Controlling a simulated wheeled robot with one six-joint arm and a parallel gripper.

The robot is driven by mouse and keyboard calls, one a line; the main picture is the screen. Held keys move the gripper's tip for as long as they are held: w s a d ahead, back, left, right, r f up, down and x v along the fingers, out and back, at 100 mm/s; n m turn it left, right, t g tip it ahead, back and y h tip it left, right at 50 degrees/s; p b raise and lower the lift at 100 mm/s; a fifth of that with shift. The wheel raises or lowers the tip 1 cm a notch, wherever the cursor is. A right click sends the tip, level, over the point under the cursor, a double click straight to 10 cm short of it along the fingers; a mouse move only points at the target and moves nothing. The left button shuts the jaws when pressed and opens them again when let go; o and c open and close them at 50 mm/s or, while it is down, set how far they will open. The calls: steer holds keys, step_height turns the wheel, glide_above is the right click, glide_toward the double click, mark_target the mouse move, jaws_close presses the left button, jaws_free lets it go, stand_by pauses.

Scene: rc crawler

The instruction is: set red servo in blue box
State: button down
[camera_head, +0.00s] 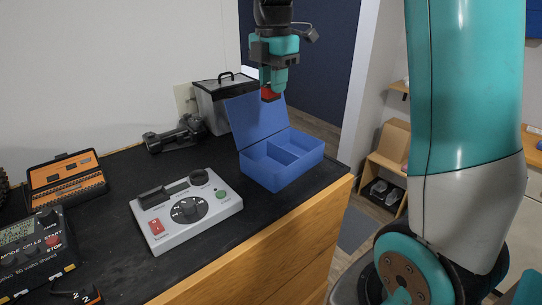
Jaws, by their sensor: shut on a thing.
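My gripper (271,88) is shut on the red servo (270,95) and holds it in the air above the blue box. The blue box (290,176) stands at the right end of the dark worktop with its lid (247,122) raised at the back left. Dividers split its inside into several compartments, and those I can see look empty. The fingertips are small and partly hidden by the servo.
A grey control panel (170,225) lies left of the box. A dark lidded container (218,100) and a black device (176,135) stand behind it. An orange-black case (66,182) and a charger (35,252) are at the left. The worktop's wooden edge (262,245) runs close in front of the box.

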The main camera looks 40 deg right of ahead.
step_height(320, 180, down, 20)
steer(key=p, duration=0.3)
steer(key=shift+a+r, duration=0.1)
steer(key=c, duration=1)
jaws_free()
step_height(320, 180, up, 12)
steer(key=b, duration=0.2)
steer(key=s+a+r+m+y, duration=0.1)
steer(key=s+a+m, duration=0.3)
steer(key=s+a, duration=0.3)
steer(key=s+a+m+y, duration=0.1)
steer(key=s+a+m, duration=0.3)
steer(key=s+a, duration=0.4)
steer(key=s+a+r+m+y, duration=0.1)
steer(key=s+a+m, duration=0.3)
steer(key=s+a, duration=0.4)
steer(key=shift+r+y, duration=0.3)
steer(key=shift+y, duration=0.3)
